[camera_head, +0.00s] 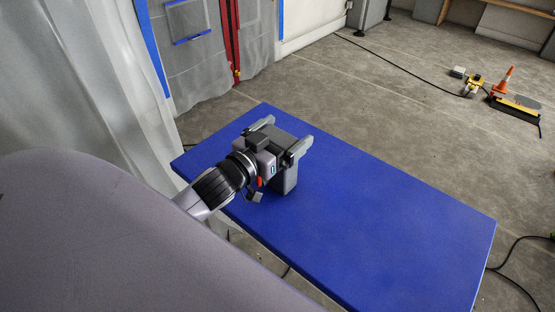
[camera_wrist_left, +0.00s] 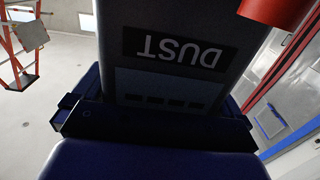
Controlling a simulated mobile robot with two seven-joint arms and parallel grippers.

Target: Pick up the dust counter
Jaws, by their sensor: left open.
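The dust counter (camera_head: 287,178) is a dark grey box standing at the far left part of the blue table (camera_head: 370,220). In the left wrist view the dust counter (camera_wrist_left: 190,85) fills the upper middle, with its "DUST" label upside down. My left gripper (camera_head: 284,136) is over the box with its two fingers apart, one on each side of the box's top. Whether a finger touches the box cannot be told. The gripper hides part of the box. My right gripper is not in view.
The rest of the blue tabletop is bare. Translucent plastic sheeting (camera_head: 95,75) hangs at the left, close to my arm.

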